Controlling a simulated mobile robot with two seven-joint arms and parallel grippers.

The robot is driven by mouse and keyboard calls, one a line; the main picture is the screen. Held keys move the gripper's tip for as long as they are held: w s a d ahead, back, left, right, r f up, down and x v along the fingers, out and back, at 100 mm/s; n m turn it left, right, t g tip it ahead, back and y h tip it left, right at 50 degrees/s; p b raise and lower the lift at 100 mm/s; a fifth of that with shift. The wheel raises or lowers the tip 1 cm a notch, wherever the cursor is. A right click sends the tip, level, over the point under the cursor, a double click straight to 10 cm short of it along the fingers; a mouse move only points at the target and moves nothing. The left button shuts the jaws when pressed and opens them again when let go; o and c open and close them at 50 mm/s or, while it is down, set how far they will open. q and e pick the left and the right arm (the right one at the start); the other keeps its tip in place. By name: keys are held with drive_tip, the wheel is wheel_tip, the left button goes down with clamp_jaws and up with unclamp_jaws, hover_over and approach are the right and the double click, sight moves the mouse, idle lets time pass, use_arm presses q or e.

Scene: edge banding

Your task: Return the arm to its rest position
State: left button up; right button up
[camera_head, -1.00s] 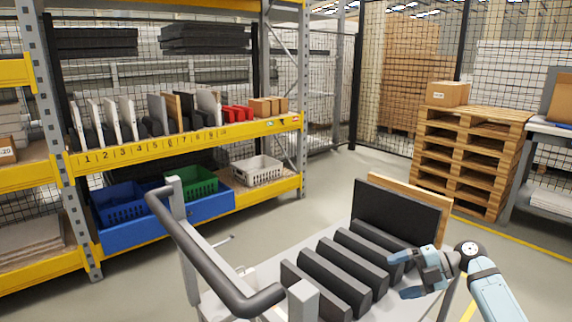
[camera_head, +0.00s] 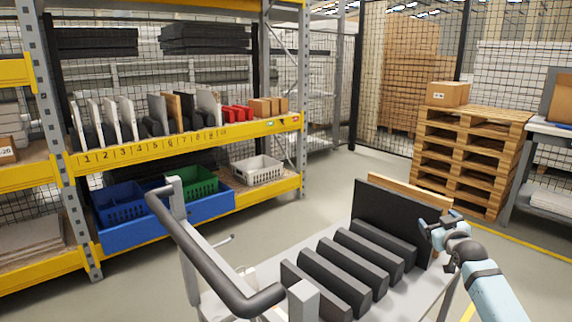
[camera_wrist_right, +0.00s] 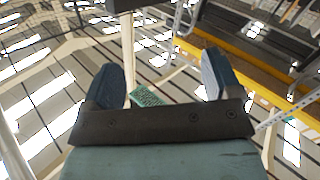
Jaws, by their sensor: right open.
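My right gripper (camera_head: 430,228) is at the right of the head view, beside the right edge of the dark upright panel on the cart. Its arm comes in from the lower right. In the right wrist view its two fingers (camera_wrist_right: 160,85) stand wide apart with nothing held between them. That view looks up towards the ceiling structure and part of the yellow shelf. My left gripper does not show.
The cart (camera_head: 398,297) carries several dark slotted blocks (camera_head: 345,268), a dark panel (camera_head: 385,215) and a wooden board (camera_head: 425,193). Its dark handle (camera_head: 210,262) is in front. A yellow rack (camera_head: 250,130) stands left, stacked pallets (camera_head: 465,155) at right. Open floor lies between.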

drive_tip(key=s+a+f+n+y, duration=0.1)
drive_tip(key=s+a+f+y, duration=0.25)
drive_tip(key=s+a, duration=0.8)
drive_tip(key=s+a+f+y, duration=0.3)
drive_tip(key=s+a+f, duration=0.1)
drive_tip(key=s+a, duration=0.75)
drive_tip(key=s+a+r+m+y, duration=0.15)
drive_tip(key=s+a+r, duration=0.25)
drive_tip(key=s, duration=0.8)
drive_tip(key=s+a+r+n+y, duration=0.15)
drive_tip(key=s+a+r, duration=0.25)
drive_tip(key=s, duration=0.7)
use_arm(q)
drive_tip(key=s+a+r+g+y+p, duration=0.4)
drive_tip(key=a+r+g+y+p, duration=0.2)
drive_tip(key=p, duration=3.2)
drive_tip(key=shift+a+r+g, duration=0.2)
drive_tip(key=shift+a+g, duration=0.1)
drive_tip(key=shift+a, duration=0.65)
use_arm(e)
drive_tip(key=s+d+r+m+g+h, duration=0.1)
drive_tip(key=s+d+r+g+h, duration=0.2)
drive_tip(key=d+r+g+h, duration=0.3)
drive_tip(key=shift+s+d+g, duration=0.25)
drive_tip(key=shift+d+g, duration=0.05)
drive_tip(key=shift+d, duration=0.5)
